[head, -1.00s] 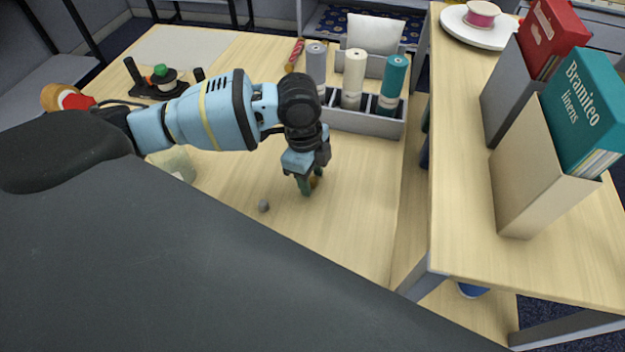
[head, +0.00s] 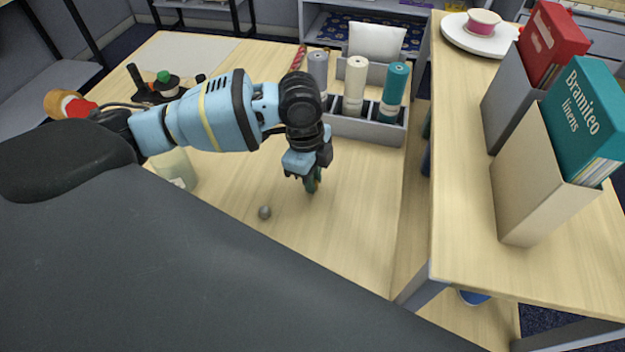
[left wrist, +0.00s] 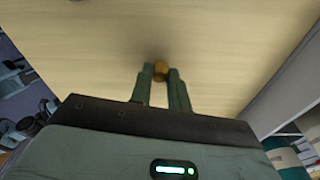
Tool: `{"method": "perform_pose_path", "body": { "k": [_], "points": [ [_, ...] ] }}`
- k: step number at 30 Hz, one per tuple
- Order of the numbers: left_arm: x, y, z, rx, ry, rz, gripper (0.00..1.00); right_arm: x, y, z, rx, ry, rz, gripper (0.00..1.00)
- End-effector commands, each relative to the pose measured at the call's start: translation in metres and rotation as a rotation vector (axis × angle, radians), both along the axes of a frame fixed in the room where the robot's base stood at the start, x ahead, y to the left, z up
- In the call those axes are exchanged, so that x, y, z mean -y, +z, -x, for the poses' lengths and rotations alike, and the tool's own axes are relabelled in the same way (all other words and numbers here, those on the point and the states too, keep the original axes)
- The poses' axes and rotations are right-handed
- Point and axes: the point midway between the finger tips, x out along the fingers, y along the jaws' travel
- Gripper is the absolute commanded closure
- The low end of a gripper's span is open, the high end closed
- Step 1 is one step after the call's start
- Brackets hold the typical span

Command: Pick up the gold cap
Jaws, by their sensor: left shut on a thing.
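The gold cap (left wrist: 161,71) shows in the left wrist view between the tips of my left gripper's two green fingers. My left gripper (head: 312,185) is over the table in the head view, pointing down, and it is shut on the gold cap. In the left wrist view the fingertips (left wrist: 160,76) are at the cap's two sides. In the head view the cap is hidden by the fingers. I cannot tell whether the cap touches the table. My right gripper is not in view.
A small grey ball (head: 264,212) lies on the table (head: 350,215) left of my gripper. A grey divided box (head: 365,129) with fabric rolls stands behind it. A higher side table (head: 455,200) with book files is at the right. The table in front of my gripper is clear.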

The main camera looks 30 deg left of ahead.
Motion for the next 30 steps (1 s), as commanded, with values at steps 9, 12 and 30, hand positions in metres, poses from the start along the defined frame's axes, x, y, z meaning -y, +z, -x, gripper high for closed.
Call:
{"method": "perform_pose_path", "body": {
  "k": [9, 12, 30],
  "points": [
    [-0.011, 0.024, 0.036, 0.0, 0.0, -0.002, 1.0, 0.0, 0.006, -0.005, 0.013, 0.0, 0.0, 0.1],
    [-0.017, 0.026, 0.057, 0.0, 0.0, -0.002, 1.0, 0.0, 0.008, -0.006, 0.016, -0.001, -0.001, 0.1],
    [-0.042, 0.034, 0.149, -0.001, 0.0, 0.0, 1.0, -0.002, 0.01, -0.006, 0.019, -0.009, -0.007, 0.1]
  ]
}}
